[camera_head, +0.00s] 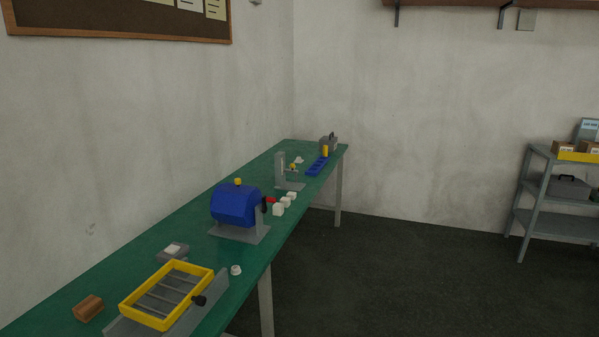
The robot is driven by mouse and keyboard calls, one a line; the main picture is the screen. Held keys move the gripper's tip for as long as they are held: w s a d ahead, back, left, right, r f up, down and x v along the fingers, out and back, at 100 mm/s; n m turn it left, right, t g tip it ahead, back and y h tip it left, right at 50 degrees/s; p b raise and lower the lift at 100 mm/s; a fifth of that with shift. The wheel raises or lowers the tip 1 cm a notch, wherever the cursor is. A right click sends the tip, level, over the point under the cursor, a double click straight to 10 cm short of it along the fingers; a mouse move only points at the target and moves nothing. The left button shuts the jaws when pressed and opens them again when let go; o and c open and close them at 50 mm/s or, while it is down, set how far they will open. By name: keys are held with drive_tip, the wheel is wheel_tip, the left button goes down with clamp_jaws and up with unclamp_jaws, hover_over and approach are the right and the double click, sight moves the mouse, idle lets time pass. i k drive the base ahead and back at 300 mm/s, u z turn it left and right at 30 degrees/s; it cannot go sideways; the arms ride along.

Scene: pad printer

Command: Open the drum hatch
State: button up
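The blue faceted drum (234,207) sits on a grey stand (240,234) on the green bench, left of the picture's middle. A small yellow knob (238,182) sticks up from the top of the drum. I cannot make out the outline of a hatch at this distance, nor tell whether it is open. A dark part and a small red part (271,200) show at the drum's right end. My gripper is not in view.
The green bench (130,262) runs along the left wall. A yellow slatted frame (125,306), a brown block (88,308) and several white pieces lie on it. A grey shelf (541,197) stands at right. The dark floor (400,280) between is clear.

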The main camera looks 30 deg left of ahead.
sight(237, 187)
drive_tip(key=u, duration=0.3)
drive_tip(key=i, duration=1.55)
drive_tip(key=u, duration=1.45)
drive_tip(key=i, duration=1.6)
drive_tip(key=u, duration=0.8)
